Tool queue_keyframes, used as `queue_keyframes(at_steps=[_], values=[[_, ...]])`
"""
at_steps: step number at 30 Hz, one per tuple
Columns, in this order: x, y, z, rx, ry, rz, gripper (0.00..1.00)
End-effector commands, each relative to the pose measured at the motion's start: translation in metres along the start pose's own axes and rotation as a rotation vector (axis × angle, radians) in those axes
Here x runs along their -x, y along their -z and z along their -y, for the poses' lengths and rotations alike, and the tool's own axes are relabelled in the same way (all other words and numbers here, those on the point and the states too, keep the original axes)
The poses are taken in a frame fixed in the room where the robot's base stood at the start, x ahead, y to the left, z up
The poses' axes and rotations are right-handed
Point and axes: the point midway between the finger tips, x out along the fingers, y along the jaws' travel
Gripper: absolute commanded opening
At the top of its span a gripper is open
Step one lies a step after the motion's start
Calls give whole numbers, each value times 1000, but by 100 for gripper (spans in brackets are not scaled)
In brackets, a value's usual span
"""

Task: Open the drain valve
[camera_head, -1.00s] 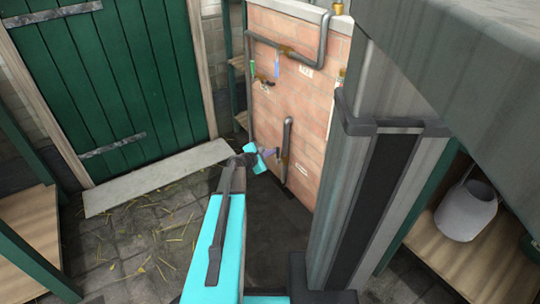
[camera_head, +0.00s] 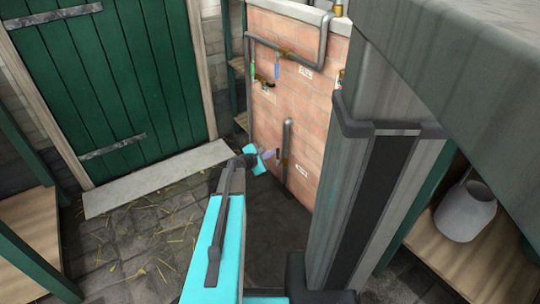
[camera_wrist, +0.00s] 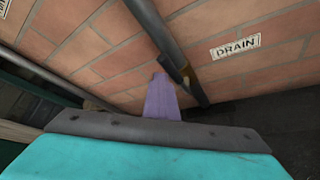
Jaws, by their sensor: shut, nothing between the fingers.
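The drain valve's purple lever (camera_head: 268,154) sticks out from the brick wall, low beside a vertical grey pipe. In the wrist view the lever (camera_wrist: 162,98) rises from behind my gripper's dark front edge, and its lower part is hidden. The brass valve body (camera_wrist: 187,78) sits on the pipe, with a white DRAIN label (camera_wrist: 236,46) to its right. My gripper (camera_head: 254,159) is shut and empty, right against or very near the lever's outer end. I cannot tell whether they touch.
The brick block (camera_head: 290,105) carries more pipes above, with a green lever (camera_head: 252,70) and a blue lever (camera_head: 277,70). A green door (camera_head: 110,80) is at the left. A grey can (camera_head: 465,210) stands on a wooden shelf at the right.

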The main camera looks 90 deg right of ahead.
Motion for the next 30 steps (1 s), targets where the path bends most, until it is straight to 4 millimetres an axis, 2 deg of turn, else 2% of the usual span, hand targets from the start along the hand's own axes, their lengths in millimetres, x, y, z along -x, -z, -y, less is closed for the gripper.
queue_keyframes(at_steps=[13, 23, 30], values=[[-10, 21, -28, 4, -15, -14, 0], [16, 24, -18, 7, -17, -14, 0], [42, 29, -7, 7, -18, -16, 0]])
